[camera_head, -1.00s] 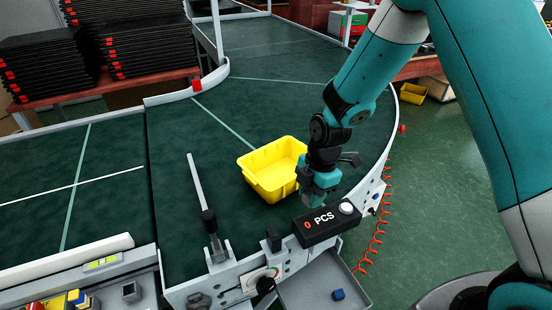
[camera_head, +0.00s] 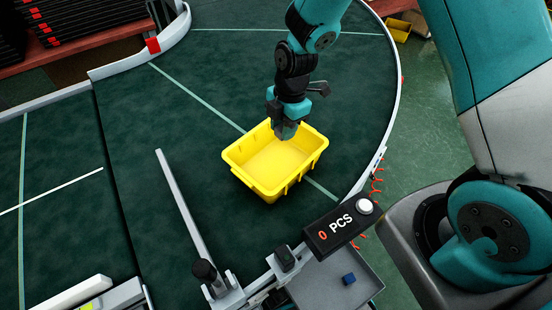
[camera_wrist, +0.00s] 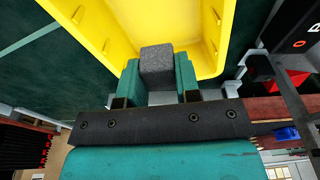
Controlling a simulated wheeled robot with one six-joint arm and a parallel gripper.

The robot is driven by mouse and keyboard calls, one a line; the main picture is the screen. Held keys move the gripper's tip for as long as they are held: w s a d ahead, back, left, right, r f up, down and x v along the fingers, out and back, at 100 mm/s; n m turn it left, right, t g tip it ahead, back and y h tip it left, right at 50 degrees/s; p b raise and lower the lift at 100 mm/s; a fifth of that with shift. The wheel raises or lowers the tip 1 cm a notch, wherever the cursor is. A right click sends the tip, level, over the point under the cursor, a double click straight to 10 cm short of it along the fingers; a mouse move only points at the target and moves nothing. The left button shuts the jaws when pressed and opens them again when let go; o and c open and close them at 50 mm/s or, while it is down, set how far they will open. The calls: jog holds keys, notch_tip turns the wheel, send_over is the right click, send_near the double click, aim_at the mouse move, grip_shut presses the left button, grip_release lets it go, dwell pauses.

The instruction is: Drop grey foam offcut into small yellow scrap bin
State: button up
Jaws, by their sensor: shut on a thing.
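The grey foam offcut (camera_wrist: 157,66) is a small dark grey block between the two teal fingers of my gripper (camera_wrist: 158,80) in the wrist view. My gripper is shut on it. In the head view my gripper (camera_head: 286,130) is at the far rim of the small yellow scrap bin (camera_head: 268,190), and the fingers hide most of the offcut. The bin stands upright on the dark green conveyor, and its visible inside is empty. In the wrist view the yellow bin (camera_wrist: 215,15) fills the top, behind the offcut.
A black counter box reading "0 PCS" (camera_head: 340,227) stands at the belt's front edge. A metal guide bar (camera_head: 185,210) lies left of the bin. The belt (camera_head: 150,130) around the bin is largely clear.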

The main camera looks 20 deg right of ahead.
notch_tip(320, 180, down, 5)
jog(key=b, duration=0.3)
jog(key=shift+r, duration=0.1)
jog(key=o, duration=1)
jog(key=shift+c, duration=0.2)
notch_tip(320, 180, up, 17)
jog(key=d+b, duration=0.1)
jog(key=d, duration=0.1)
jog(key=shift+w+d+r, duration=0.15)
jog(key=shift+w+d, duration=0.05)
jog(key=shift+w, duration=0.15)
jog(key=s+a+r+m, duration=0.2)
jog(key=s+m, duration=0.3)
jog(key=s, duration=0.2)
jog(key=s+a+r+m+y, duration=0.1)
jog(key=s+a+r+m, duration=0.1)
jog(key=s+m, duration=0.3)
jog(key=s+a+r+m+y, duration=0.1)
jog(key=s+a+r+m, duration=0.2)
jog(key=s, duration=0.7)
jog(key=shift+m+t, duration=0.3)
jog(key=shift+m, duration=0.6)
